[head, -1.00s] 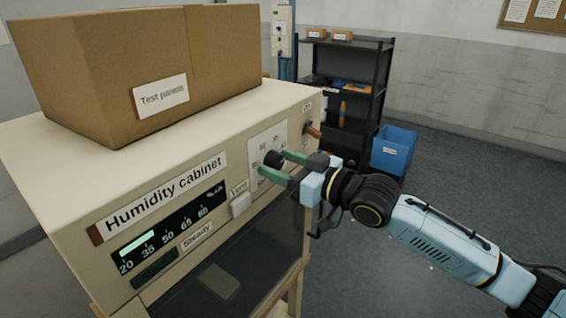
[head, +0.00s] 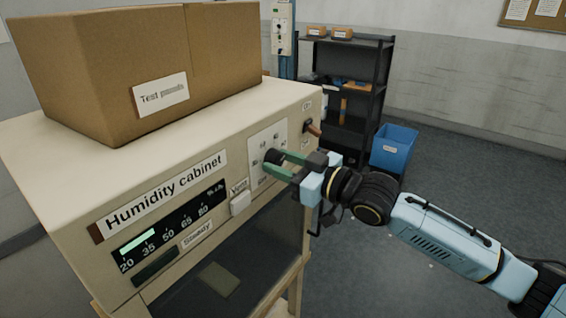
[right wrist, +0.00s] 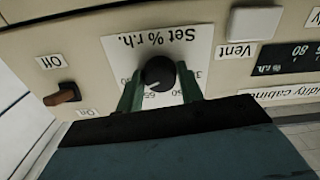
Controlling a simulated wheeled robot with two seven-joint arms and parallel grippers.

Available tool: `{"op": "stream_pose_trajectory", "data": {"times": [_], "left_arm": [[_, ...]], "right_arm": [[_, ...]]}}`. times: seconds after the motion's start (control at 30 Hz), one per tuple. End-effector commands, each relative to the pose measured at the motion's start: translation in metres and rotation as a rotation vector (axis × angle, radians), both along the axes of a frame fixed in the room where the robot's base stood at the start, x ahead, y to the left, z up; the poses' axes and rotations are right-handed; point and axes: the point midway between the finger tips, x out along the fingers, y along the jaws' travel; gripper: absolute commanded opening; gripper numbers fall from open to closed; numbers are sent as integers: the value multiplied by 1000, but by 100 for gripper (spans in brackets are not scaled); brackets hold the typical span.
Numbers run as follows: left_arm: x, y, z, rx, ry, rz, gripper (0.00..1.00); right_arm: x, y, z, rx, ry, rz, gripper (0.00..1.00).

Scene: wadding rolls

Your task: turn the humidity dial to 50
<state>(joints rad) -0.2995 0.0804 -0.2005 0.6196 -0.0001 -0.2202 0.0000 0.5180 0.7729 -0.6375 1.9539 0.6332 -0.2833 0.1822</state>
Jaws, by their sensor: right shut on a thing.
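The humidity dial (head: 272,157) is a round black knob on a white scale plate (head: 281,139) on the front of the humidity cabinet (head: 62,209). My right gripper (head: 277,164) is shut on the dial, its green fingers on either side of the knob. In the right wrist view the dial (right wrist: 159,72) sits between the fingertips (right wrist: 159,88), with a pale mark on its face. The plate reads upside down there, and the fingers hide part of its numbers. On the cabinet's display (head: 168,228) a green bar ends near 35. My left gripper is out of view.
A vent button (head: 240,203) is left of the dial; an on/off switch (head: 313,128) with a brown lever is right of it. A cardboard box (head: 150,70) stands on top. A black shelf (head: 350,120) and blue bin (head: 394,148) stand behind.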

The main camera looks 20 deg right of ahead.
Motion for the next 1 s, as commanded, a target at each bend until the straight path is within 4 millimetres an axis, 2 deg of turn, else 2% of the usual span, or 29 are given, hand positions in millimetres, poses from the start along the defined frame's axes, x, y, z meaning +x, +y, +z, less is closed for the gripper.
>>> {"op": "stream_pose_trajectory", "data": {"times": [1.0], "left_arm": [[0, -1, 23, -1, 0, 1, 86]], "right_arm": [[1, -2, 2, -743, -580, 0, 14]]}}
